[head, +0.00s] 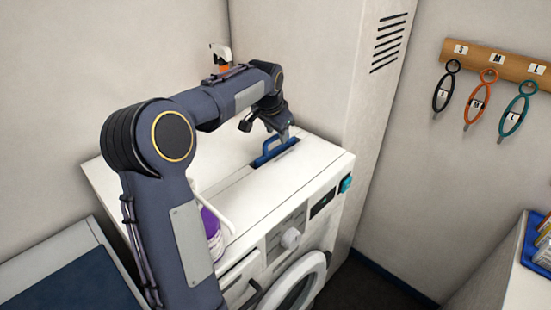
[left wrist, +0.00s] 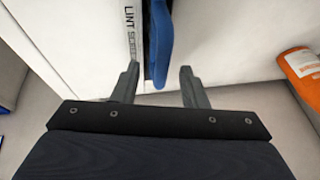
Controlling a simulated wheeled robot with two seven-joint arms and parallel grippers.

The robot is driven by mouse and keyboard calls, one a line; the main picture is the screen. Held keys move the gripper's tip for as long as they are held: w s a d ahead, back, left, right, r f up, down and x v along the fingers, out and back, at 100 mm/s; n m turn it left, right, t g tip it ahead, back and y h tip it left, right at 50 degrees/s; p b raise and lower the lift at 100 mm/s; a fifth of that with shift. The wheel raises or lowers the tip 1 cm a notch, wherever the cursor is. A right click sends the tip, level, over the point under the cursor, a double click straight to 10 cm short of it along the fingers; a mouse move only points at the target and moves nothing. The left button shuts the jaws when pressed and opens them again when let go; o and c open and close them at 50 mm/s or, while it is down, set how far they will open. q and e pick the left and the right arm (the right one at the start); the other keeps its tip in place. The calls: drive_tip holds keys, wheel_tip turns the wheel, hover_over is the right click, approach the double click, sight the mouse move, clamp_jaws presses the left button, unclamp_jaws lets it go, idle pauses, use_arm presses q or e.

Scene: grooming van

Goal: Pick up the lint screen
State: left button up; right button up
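The lint screen's blue handle (head: 275,149) stands up from a slot in the white top of the dryer (head: 310,160). In the left wrist view the blue handle (left wrist: 160,40) runs down from the top edge, with its lower end between my fingers. My left gripper (head: 284,134) is right at the handle. Its two fingers are apart on either side of the handle, with a gap on both sides. "LINT SCREEN" lettering shows beside the handle. The rest of the screen is hidden in the slot. My right gripper is in neither view.
A white and purple bottle (head: 212,232) stands at the dryer's front left, partly behind my arm. An orange and white bottle (head: 220,56) is at the back; it also shows in the left wrist view (left wrist: 300,70). A tall cabinet (head: 372,90) flanks the dryer's right. Looped tools hang on the wall rack (head: 500,62).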

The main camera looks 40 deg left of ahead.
sight(277, 137)
use_arm(q)
drive_tip(key=shift+x, duration=1.6)
drive_tip(key=shift+a, duration=0.1)
drive_tip(key=shift+c, duration=0.3)
clamp_jaws()
